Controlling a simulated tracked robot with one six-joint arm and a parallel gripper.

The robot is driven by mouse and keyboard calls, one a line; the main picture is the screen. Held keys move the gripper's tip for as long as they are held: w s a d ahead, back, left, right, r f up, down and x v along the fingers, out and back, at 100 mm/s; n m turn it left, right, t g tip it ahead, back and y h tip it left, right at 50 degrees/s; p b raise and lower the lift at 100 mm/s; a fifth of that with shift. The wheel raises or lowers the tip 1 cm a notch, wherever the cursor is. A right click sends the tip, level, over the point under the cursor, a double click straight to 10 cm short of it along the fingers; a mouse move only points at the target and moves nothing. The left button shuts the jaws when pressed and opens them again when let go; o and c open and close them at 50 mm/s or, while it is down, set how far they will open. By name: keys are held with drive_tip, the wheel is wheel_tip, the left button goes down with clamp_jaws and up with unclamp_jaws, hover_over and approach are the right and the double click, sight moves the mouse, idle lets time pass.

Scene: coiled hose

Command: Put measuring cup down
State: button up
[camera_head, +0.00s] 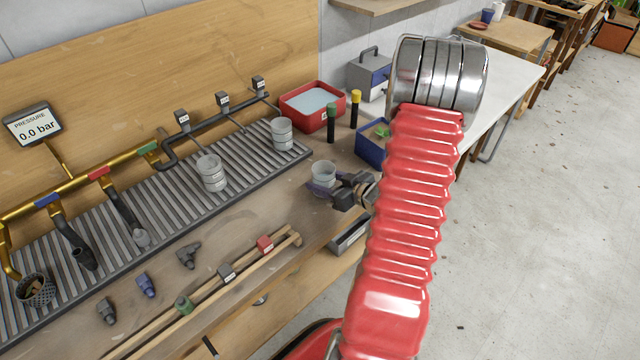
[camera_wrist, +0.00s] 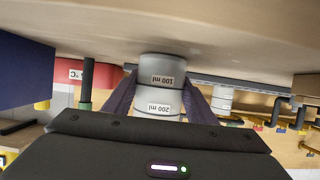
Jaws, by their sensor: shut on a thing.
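A grey-white measuring cup (camera_head: 323,172) is at the right end of the wooden bench, beside my gripper (camera_head: 324,187). In the wrist view the cup (camera_wrist: 160,88) sits between my two dark purple fingers, with 100 ml and 200 ml labels upside down. My gripper is shut on it. The cup looks upright, its base at or very near the bench top; I cannot tell whether they touch. Two similar cups stand on the slatted grey rack, one nearer (camera_head: 211,172) and one farther (camera_head: 283,133).
A red tub (camera_head: 312,106) of pale blue liquid stands behind, with dark green (camera_head: 331,122) and yellow-topped (camera_head: 354,108) cylinders beside it. A blue bin (camera_head: 371,150) is close to my gripper. Loose fittings and a wooden rail (camera_head: 205,293) lie at the front. Bare bench lies left of the cup.

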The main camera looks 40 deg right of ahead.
idle(0.3)
drive_tip(key=o, duration=1.1)
drive_tip(key=shift+f, duration=0.15)
drive_tip(key=shift+o, duration=0.2)
drive_tip(key=shift+s+d+r, duration=0.1)
drive_tip(key=shift+s+r, duration=0.25)
drive_tip(key=shift+s, duration=0.15)
drive_tip(key=v, duration=1.1)
drive_tip(key=shift+w, duration=0.1)
